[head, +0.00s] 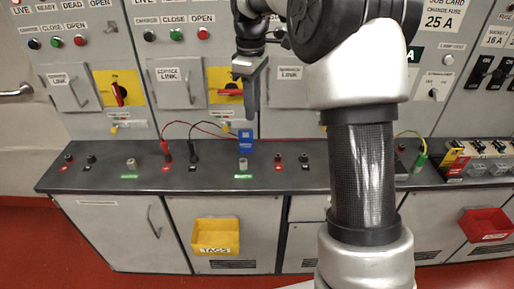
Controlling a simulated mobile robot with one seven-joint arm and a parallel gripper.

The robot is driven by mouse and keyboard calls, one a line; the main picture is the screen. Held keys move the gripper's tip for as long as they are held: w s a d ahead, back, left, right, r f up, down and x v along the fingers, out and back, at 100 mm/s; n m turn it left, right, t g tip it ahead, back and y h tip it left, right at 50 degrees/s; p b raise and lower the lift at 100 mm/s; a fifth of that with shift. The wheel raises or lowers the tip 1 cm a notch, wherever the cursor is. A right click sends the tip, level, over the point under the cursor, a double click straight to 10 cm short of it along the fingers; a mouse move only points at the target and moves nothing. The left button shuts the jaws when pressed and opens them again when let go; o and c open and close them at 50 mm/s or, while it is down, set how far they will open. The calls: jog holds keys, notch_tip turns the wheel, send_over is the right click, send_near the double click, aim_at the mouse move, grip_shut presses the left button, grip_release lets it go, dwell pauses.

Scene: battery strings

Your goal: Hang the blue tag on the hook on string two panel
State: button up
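A small upright blue item (245,142) with pale markings stands at the counter's middle, just behind a grey knob. I cannot tell whether it is the blue tag or a meter joined to the leads. My gripper (250,112) points down from above, its tip just above the blue item. A contact between them cannot be made out, and the fingers are seen edge-on, so their opening is unclear. The middle panel, likely string two, has a red handle (229,93) on a yellow plate. A small yellow and blue piece (228,126) below it may be at the hook.
A dark counter (110,177) runs below the panels with several terminals and red and black leads (193,150). A yellow TAGS bin (216,236) hangs on the front. A red bin (486,224) is at right. My arm hides part of the right-hand panel.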

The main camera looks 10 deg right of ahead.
notch_tip(320, 180, down, 13)
jog(key=s+m, duration=0.2)
jog(key=m, duration=0.2)
jog(key=s+d+r+m+t+p, duration=0.1)
jog(key=s+r+m+t, duration=0.2)
jog(key=s+r, duration=1.1)
jog(key=s+r+m+t, duration=0.1)
jog(key=s+r+m, duration=0.1)
jog(key=s, duration=0.5)
jog(key=s+r+m+t, duration=0.1)
jog(key=s+r+m, duration=0.1)
jog(key=s, duration=0.5)
jog(key=shift+r+m+t, duration=0.3)
jog(key=shift+r+m, duration=0.05)
jog(key=shift+m, duration=0.05)
jog(key=shift+d, duration=0.1)
